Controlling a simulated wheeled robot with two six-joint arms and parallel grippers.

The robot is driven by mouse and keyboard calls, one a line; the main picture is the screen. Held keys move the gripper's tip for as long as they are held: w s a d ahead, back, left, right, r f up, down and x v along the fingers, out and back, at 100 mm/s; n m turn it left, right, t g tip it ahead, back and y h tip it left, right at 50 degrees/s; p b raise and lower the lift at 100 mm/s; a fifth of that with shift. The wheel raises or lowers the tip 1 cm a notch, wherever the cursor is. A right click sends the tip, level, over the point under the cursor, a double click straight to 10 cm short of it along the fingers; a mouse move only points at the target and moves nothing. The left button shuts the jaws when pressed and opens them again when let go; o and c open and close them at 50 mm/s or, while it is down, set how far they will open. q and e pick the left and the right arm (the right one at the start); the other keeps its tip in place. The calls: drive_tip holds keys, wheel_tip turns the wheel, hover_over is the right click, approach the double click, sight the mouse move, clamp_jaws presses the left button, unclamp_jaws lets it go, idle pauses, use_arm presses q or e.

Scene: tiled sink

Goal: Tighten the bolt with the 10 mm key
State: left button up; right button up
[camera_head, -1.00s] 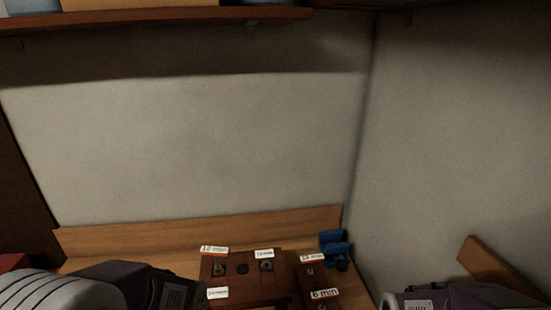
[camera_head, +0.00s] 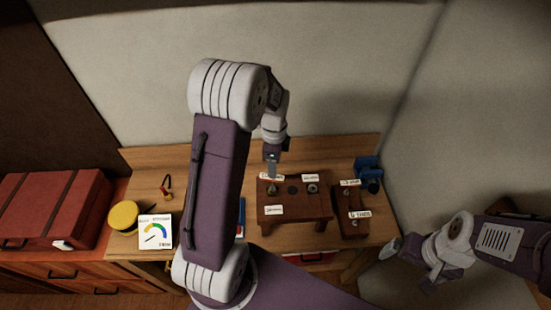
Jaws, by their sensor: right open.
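A brown wooden stand (camera_head: 300,212) on the bench carries small fittings in its top: a brass-coloured one (camera_head: 272,191) at the left, a dark round one in the middle and a grey one (camera_head: 312,188) at the right. Which is the bolt I cannot tell. My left gripper (camera_head: 272,168) points down just behind the left fitting, over a white label. Its jaws are too small to read, and I cannot tell whether it holds a key. A lower wooden block (camera_head: 351,228) with labels and small fittings stands to the right. My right gripper (camera_head: 409,268) is open, off the bench's right side.
A blue vise-like object (camera_head: 368,170) stands at the back right. A yellow round object (camera_head: 124,215), a gauge card (camera_head: 155,232) and a red toolbox (camera_head: 55,212) are at the left. My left arm hides part of the bench. A wall closes off the back.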

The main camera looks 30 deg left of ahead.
use_arm(q)
drive_tip(key=f+b, duration=0.1)
drive_tip(key=a+f+b, duration=0.1)
drive_tip(key=f, duration=0.1)
drive_tip(key=f+b, duration=0.2)
drive_tip(key=shift+w+a+f, duration=0.15)
drive_tip(key=shift+a+f, duration=0.05)
drive_tip(key=shift+a, duration=0.2)
drive_tip(key=f+b, duration=0.1)
drive_tip(key=d+f+b, duration=0.1)
drive_tip(key=f, duration=0.1)
drive_tip(key=shift+f, duration=0.2)
drive_tip(key=shift+f+b, duration=0.1)
drive_tip(key=shift+b, duration=0.2)
drive_tip(key=shift+a, duration=0.3)
drive_tip(key=shift+d, duration=0.15)
clamp_jaws()
use_arm(e)
wheel_tip(320, 180, down, 7)
drive_tip(key=a, duration=0.1)
drive_tip(key=shift+w+r, duration=0.15)
